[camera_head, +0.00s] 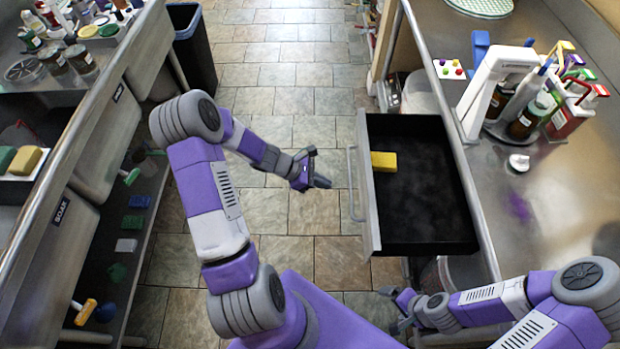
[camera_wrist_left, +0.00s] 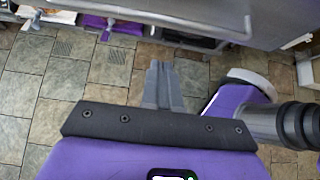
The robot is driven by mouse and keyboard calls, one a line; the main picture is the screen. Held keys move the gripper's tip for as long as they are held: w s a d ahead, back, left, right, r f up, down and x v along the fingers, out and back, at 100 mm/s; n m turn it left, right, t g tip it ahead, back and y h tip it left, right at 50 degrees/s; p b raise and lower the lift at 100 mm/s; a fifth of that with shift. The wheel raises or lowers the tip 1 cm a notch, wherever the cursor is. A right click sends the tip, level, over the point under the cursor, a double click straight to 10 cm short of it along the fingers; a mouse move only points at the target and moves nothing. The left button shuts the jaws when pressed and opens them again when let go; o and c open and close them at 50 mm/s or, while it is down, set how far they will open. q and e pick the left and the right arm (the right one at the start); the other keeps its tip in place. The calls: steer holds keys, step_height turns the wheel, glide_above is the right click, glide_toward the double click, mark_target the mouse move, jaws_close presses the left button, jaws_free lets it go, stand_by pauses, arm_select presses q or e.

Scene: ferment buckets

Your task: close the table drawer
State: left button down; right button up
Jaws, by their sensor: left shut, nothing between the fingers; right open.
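The table drawer (camera_head: 424,222) stands pulled out from the right-hand steel table (camera_head: 520,215), its dark interior showing. Its grey front panel (camera_head: 368,190) faces left and carries a bar handle (camera_head: 352,185). A yellow block (camera_head: 384,162) lies inside near the front panel. My left gripper (camera_head: 322,180) is shut and empty, a little left of the handle and apart from it. In the left wrist view its closed fingers (camera_wrist_left: 163,85) point toward a grey bar across the top. My right gripper (camera_head: 392,308) is open and empty, below the drawer's near end.
A white rack with bottles and coloured-handled tools (camera_head: 530,95) stands on the right table. A sink counter (camera_head: 60,180) with bottles and sponges runs along the left, and a dark bin (camera_head: 190,50) stands behind it. The tiled floor (camera_head: 290,100) between is clear.

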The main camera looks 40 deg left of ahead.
arm_select(q)
steer(key=shift+w+d+r, duration=0.1)
steer(key=shift+w+d, duration=0.55)
steer(key=shift+d, duration=0.3)
steer(key=shift+w+d+r, duration=0.1)
steer(key=shift+w+d, duration=0.55)
steer(key=shift+d, duration=0.3)
arm_select(e)
steer(key=shift+f, duration=0.45)
arm_select(q)
steer(key=shift+f, duration=0.1)
